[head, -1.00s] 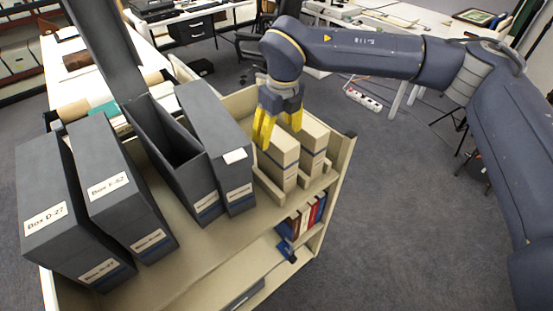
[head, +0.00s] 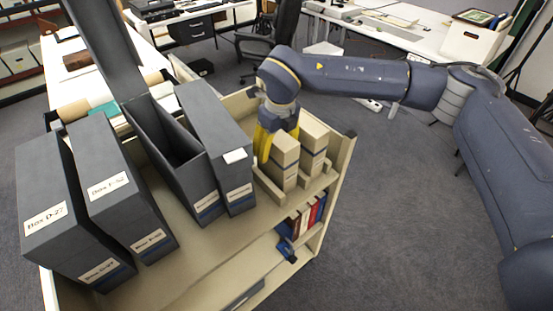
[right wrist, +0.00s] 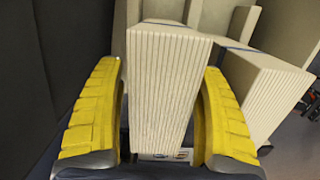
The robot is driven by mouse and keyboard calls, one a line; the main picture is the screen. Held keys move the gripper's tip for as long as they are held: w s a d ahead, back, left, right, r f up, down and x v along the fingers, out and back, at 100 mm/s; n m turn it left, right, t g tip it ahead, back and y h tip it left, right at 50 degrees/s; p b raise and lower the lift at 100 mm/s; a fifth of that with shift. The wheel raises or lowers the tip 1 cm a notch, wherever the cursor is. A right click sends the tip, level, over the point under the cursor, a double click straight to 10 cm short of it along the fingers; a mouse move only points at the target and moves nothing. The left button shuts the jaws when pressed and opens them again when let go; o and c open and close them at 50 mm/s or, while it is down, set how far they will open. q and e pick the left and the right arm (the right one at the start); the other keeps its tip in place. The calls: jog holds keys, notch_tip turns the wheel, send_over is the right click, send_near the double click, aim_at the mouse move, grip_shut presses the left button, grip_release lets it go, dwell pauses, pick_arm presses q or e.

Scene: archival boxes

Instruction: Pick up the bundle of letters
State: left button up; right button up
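Two cream bundles of letters with blue bands stand upright side by side on the cart's top shelf: the left bundle (head: 285,163) and the right bundle (head: 314,143). My right gripper (head: 274,138) is lowered over the left bundle, fingers pointing down. In the right wrist view, its yellow fingers stand on either side of this bundle (right wrist: 163,85), with narrow gaps showing low down, so it looks open. The other bundle (right wrist: 265,95) is just outside the right finger. Contact at the hidden fingertips cannot be seen. My left gripper is not in view.
Grey archival boxes stand left of the bundles, the closest one (head: 215,140) near the gripper. Another box (head: 165,150) is open at the top. A low cream holder (head: 270,188) edges the bundles. Books (head: 303,217) sit on the shelf below. Bare shelf lies in front.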

grip_shut()
dwell(0.3)
